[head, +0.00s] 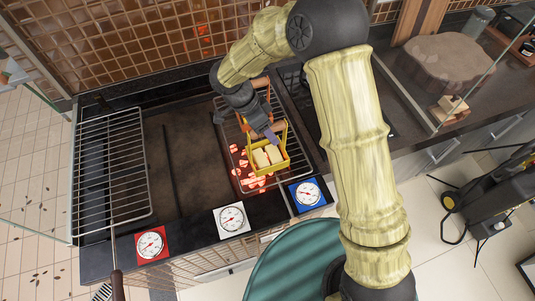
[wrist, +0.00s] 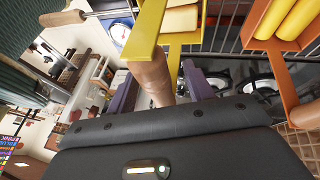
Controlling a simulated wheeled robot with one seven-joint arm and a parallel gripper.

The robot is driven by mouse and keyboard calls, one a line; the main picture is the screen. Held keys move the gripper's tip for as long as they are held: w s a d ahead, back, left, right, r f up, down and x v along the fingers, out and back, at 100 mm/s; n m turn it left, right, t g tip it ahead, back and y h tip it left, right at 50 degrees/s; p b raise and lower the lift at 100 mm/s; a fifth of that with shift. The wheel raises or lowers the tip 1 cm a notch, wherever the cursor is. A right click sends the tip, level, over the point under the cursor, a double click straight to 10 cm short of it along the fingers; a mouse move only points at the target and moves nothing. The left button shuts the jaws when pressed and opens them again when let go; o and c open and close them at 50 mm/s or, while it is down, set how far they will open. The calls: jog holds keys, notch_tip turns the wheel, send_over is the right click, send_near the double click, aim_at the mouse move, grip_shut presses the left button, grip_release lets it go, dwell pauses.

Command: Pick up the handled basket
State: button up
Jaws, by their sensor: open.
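A yellow basket (head: 253,170) holding pale yellow blocks sits on the grill rack over glowing coals. Its yellow handle with a brown wooden grip rises above it. In the wrist view the wooden grip (wrist: 150,72) lies between the two purple fingers of my gripper (wrist: 160,82), which are apart. The yellow handle bar (wrist: 143,38) crosses close in front. In the head view my gripper (head: 269,135) is at the handle, above the basket. An orange basket (wrist: 262,45) with yellow rolls stands beside it. My gripper partly hides both baskets in the head view.
An empty wire rack (head: 110,165) lies at the left of the grill. Red, white (head: 231,219) and blue dials line the front edge. A glass panel and a dark counter with a stump-like block (head: 445,65) are at the right. A tiled wall (head: 130,40) closes the back.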

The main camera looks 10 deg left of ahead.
grip_shut()
dwell(1.4)
